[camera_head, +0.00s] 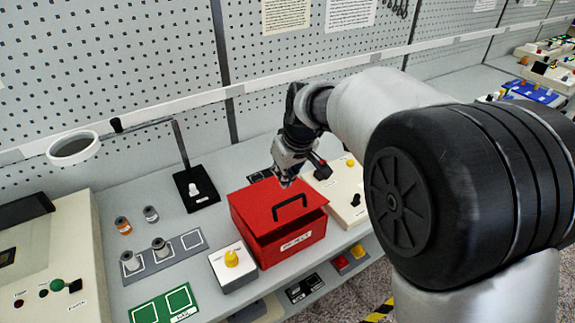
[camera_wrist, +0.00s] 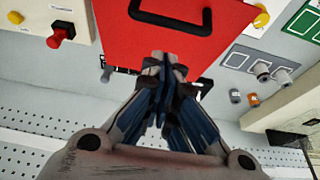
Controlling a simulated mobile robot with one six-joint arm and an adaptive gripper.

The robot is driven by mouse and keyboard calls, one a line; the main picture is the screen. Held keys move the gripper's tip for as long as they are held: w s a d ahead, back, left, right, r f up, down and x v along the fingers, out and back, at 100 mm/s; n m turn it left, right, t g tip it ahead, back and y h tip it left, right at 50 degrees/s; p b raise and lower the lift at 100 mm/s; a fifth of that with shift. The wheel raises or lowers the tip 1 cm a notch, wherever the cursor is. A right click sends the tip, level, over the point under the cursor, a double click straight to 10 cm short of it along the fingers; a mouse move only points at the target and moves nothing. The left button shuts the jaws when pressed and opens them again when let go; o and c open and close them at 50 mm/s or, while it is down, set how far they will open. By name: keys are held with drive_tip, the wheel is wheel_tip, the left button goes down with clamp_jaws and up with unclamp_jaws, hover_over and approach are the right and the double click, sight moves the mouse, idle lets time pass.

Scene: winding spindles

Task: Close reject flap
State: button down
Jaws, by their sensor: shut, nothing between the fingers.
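The red reject box (camera_head: 292,246) stands on the grey bench with a white label on its front. Its red flap (camera_head: 257,204) lies over the top and bears a black handle (camera_head: 291,206). A dark gap shows under the flap's front edge, so it looks slightly raised there. My gripper (camera_head: 285,183) is shut and empty, pointing down near the flap's rear edge. In the wrist view the fingertips (camera_wrist: 164,62) overlap the edge of the red flap (camera_wrist: 215,42), away from the handle (camera_wrist: 172,20). I cannot tell whether they touch it.
A yellow-knobbed white box (camera_head: 232,266) stands left of the red box. A cream control box (camera_head: 345,190) stands to its right, close to my arm. Grey spindles (camera_head: 160,247) sit on a grey plate further left. A magnifier on a stand (camera_head: 74,149) rises at the left.

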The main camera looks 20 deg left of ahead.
sight(290, 211)
drive_tip(key=shift+s+d+f+b, duration=0.2)
drive_tip(key=shift+d+f, duration=0.05)
drive_tip(key=shift+f, duration=0.4)
drive_tip(key=shift+s+d+f+b, duration=0.15)
drive_tip(key=shift+s+d+f, duration=0.1)
drive_tip(key=shift+f, duration=0.35)
drive_tip(key=f+b, duration=0.1)
drive_tip(key=s+d+f+b, duration=0.1)
drive_tip(key=f, duration=0.1)
drive_tip(key=d+f+b, duration=0.1)
drive_tip(key=f, duration=0.1)
drive_tip(key=shift+s+b, duration=0.3)
drive_tip(key=shift+s, duration=0.05)
drive_tip(key=shift+r, duration=0.15)
